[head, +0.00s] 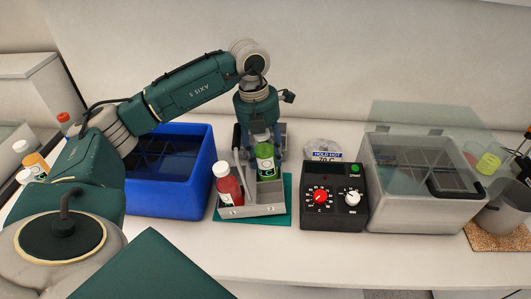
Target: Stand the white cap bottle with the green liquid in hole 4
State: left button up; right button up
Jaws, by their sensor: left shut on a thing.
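The green liquid bottle (265,163) is upright at the right side of the grey carrier (252,210). A red bottle with a white cap (228,186) stands in the carrier's left part. I cannot make out hole numbers from here. My right gripper is not clearly in view.
A blue bin (170,203) stands left of the carrier. A black control box (333,210) and a grey bath with a clear lid (412,212) stand to its right. A grey cup (503,212) is on a cork mat at far right. Several bottles are at far left.

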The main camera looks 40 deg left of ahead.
pick_arm(q)
jog(key=shift+f+b, duration=0.55)
jog(key=shift+f, duration=0.2)
jog(key=shift+s+d+f, duration=0.1)
jog(key=shift+f, duration=0.15)
jog(key=shift+r, duration=0.2)
jog(key=shift+a+r+p, duration=0.2)
jog(key=shift+r+p, duration=0.25)
jog(key=shift+r, duration=0.1)
jog(key=shift+r+p, duration=0.8)
jog(key=shift+r, duration=0.45)
jog(key=shift+d, duration=0.1)
jog(key=o, duration=1.6)
jog(key=shift+c, duration=0.2)
